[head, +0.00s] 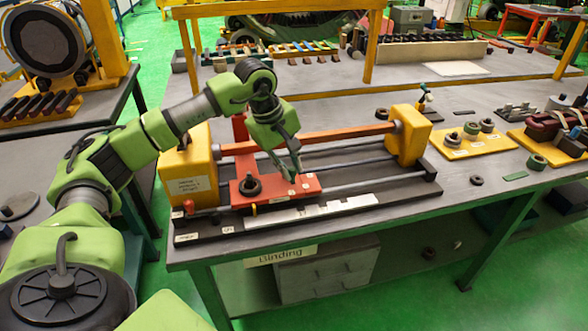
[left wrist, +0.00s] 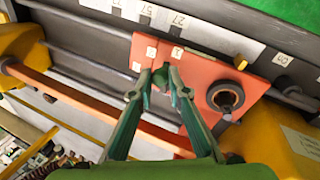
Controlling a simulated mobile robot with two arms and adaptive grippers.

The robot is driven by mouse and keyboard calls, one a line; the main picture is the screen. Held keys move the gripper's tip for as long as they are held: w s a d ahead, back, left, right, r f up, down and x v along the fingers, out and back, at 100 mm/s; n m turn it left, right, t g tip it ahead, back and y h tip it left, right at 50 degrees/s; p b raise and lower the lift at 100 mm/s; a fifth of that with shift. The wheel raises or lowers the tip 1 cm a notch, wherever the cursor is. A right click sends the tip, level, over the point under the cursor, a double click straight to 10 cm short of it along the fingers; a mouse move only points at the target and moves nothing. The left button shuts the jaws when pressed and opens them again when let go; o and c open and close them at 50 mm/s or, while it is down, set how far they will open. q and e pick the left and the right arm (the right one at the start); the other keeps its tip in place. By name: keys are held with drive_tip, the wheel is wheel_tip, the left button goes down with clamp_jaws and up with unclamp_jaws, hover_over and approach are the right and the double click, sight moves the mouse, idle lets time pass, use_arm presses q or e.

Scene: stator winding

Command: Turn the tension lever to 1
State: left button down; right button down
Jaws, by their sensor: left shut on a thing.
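The red carriage (head: 300,186) sits on the rails of the binding machine, with small white labels on its top. It also shows in the left wrist view (left wrist: 200,66). My left gripper (head: 297,172) points down at the carriage's right part. In the left wrist view its green fingers (left wrist: 160,82) are closed around a small dark green piece, which seems to be the tension lever (left wrist: 160,75). The fingers hide most of it, so its direction is unclear. White labels, one seemingly reading 1 (left wrist: 177,52), lie just beyond the fingertips. My right gripper is not in view.
A black round knob (head: 250,186) stands on the carriage's left part. A white scale strip (head: 310,212) runs along the machine's front. Yellow end blocks (head: 408,136) and a red bar (head: 340,134) border the carriage. Small parts lie on the right of the table.

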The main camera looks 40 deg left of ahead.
use_arm(q)
drive_tip(key=shift+s+a+m+h, duration=0.25)
drive_tip(key=shift+a+m+h, duration=0.1)
drive_tip(key=shift+m, duration=0.65)
drive_tip(key=shift+r, duration=0.1)
drive_tip(key=c, duration=1.9)
unclamp_jaws()
drive_tip(key=shift+b, duration=0.3)
drive_tip(key=v, duration=1.2)
drive_tip(key=shift+w+d, duration=0.1)
